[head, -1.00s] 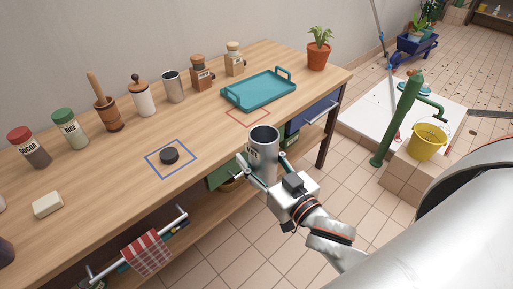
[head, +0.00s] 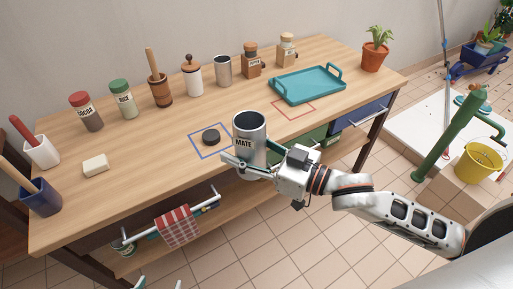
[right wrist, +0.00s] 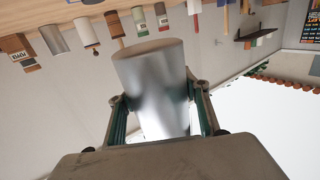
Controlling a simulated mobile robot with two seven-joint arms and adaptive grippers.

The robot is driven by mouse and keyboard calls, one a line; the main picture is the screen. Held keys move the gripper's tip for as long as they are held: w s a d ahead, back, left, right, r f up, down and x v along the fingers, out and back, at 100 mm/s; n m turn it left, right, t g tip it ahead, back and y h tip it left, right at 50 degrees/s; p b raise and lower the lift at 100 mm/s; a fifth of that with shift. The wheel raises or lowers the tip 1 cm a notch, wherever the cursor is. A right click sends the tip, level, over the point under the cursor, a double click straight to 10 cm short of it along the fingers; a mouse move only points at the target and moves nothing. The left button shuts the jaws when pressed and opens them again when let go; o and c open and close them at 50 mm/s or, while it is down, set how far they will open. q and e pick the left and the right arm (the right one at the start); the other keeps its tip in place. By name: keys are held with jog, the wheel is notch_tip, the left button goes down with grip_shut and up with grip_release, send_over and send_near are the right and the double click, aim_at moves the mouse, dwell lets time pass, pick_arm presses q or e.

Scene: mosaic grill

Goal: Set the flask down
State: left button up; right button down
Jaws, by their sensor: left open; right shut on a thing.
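The flask (head: 249,148) is a silver metal cylinder labelled MATE, open at the top and about upright. My right gripper (head: 250,166) is shut on its lower part, at the table's front edge; the fingers hide its base, and I cannot tell its height above the top. It also fills the middle of the right wrist view (right wrist: 155,85), between the fingers. A black round lid (head: 211,137) lies inside a blue square outline (head: 197,151), left of the flask. Only the tips of my left gripper (head: 160,284) show at the bottom edge, apart and empty.
A red outline (head: 306,117) lies on the wooden table (head: 160,130), in front of a teal tray (head: 308,84). Jars, a mortar and a metal cup (head: 223,71) line the back. A towel (head: 178,226) hangs below the front edge.

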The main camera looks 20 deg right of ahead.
jog(key=a+r+n+g+y, duration=0.1)
jog(key=a+n+g+y, duration=0.2)
jog(key=a, duration=0.3)
jog(key=shift+w+a+r+n+g, duration=0.3)
jog(key=shift+w+r+g, duration=0.1)
jog(key=shift+g, duration=0.3)
jog(key=shift+g+y, duration=0.3)
jog(key=shift+s+d+n, duration=0.1)
jog(key=shift+n, duration=0.3)
